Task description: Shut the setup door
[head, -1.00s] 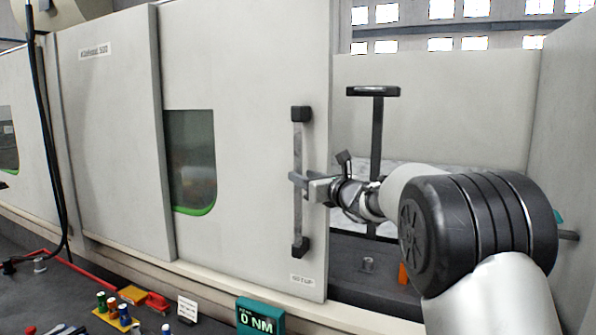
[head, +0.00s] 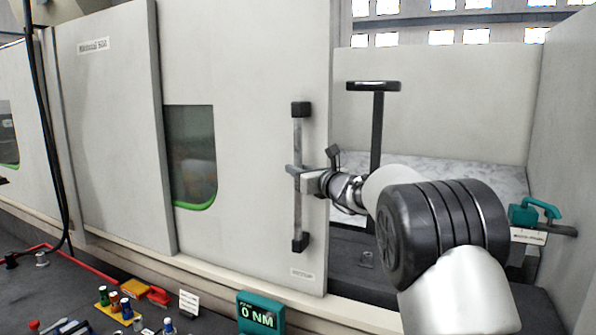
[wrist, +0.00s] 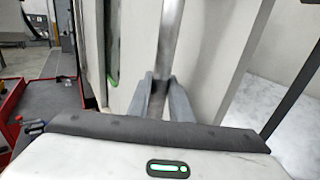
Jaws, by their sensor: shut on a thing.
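The setup door (head: 250,130) is a pale sliding panel with a green-edged window and a small label near its lower right corner. Its vertical bar handle (head: 297,215) has black end blocks and stands near the door's right edge. My gripper (head: 296,173) is shut on the handle about midway up the bar. In the wrist view my gripper's two grey fingers (wrist: 161,100) sit on either side of the metal bar (wrist: 170,40). Right of the door's edge the opening is uncovered, showing a dark post and a pale inner surface.
A teal clamp-like tool (head: 535,212) with a label sits at the right wall. A teal torque display (head: 258,315) reading 0 NM, a small white sign (head: 188,302) and several coloured bottles stand on the dark bench in front. A dark T-shaped post (head: 376,130) rises in the opening.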

